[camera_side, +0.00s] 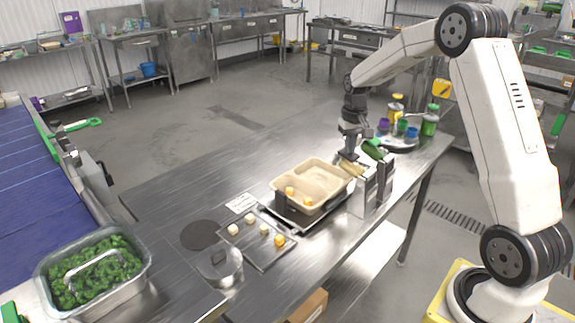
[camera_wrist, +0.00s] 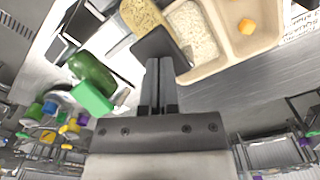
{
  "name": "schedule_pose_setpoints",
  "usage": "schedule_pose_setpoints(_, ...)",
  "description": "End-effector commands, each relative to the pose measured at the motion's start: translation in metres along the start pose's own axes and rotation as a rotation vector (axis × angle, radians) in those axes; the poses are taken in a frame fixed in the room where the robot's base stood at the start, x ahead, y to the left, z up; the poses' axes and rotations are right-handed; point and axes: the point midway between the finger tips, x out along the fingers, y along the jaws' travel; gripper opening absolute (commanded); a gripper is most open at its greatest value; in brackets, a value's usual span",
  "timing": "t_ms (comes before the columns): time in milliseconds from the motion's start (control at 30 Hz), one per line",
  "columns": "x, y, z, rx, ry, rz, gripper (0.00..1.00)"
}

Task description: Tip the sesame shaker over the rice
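My gripper (camera_wrist: 160,70) is shut on a dark square piece at the end of the tan, grainy-looking sesame shaker (camera_wrist: 142,16). The shaker is tilted, and its far end is cut off by the frame edge in the wrist view. In the side view the shaker (camera_side: 350,168) shows under my gripper (camera_side: 351,152), by the right rim of the beige tray (camera_side: 334,171). White rice (camera_wrist: 193,32) fills a compartment of the tray in the wrist view, beside the shaker. I cannot tell whether any seeds are falling.
A metal rack (camera_side: 372,190) stands right of the tray, with a green bottle (camera_side: 374,149) at its top. Cups and bottles (camera_side: 412,132) stand behind. The table's left part is mostly clear.

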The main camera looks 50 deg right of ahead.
Motion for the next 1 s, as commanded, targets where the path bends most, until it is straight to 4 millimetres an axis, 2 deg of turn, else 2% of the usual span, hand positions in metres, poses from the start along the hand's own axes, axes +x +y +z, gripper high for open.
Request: schedule_pose_setpoints(1000,0.025,-0.005,-0.007,0.000,-0.005,0.000,0.00)
